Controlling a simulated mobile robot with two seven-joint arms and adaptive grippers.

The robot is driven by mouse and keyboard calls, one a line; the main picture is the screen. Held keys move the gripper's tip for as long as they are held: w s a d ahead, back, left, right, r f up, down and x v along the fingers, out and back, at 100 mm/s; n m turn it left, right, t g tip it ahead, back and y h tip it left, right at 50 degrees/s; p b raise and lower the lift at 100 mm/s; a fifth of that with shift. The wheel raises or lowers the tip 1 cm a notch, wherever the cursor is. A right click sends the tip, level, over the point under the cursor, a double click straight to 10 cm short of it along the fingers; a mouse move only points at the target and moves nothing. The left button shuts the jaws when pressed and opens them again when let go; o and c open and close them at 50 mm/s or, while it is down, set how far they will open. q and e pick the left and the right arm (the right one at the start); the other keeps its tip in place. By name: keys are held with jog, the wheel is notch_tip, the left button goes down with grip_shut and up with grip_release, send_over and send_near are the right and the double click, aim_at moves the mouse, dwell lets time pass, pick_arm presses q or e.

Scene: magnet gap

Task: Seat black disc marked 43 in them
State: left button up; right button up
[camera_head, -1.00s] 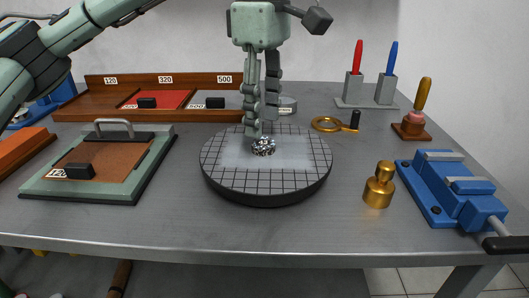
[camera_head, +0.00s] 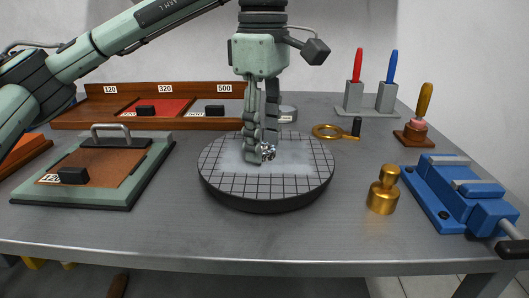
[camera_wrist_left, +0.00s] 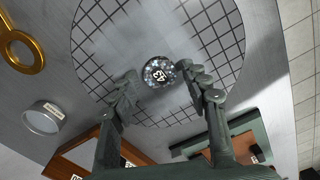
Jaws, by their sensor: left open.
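A small round disc marked 43 (camera_wrist_left: 159,72) looks glittery dark and silver. It sits on the round grid-topped plate (camera_wrist_left: 215,25), and its label faces up in the left wrist view. In the head view the disc (camera_head: 268,152) is partly hidden by my fingers on top of the plate (camera_head: 305,180). My left gripper (camera_head: 261,156) points down, low over the plate. It is open, with one fingertip on each side of the disc in the left wrist view (camera_wrist_left: 158,75). I cannot tell whether either finger touches it. My right gripper is not in view.
A brass weight (camera_head: 383,190) and a blue vise (camera_head: 455,195) stand to the right. A magnifier (camera_head: 328,131) lies behind the plate. A green-framed board with a handle (camera_head: 130,185) lies left. A wooden tray (camera_head: 90,118) stands behind. The table front is clear.

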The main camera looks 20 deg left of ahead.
pick_arm(q)
jog(key=shift+c, duration=0.5)
jog(key=c, duration=0.8)
jog(key=shift+r+p, duration=1.85)
jog(key=shift+r, duration=0.7)
jog(key=shift+c, duration=0.2)
jog(key=shift+f, duration=0.1)
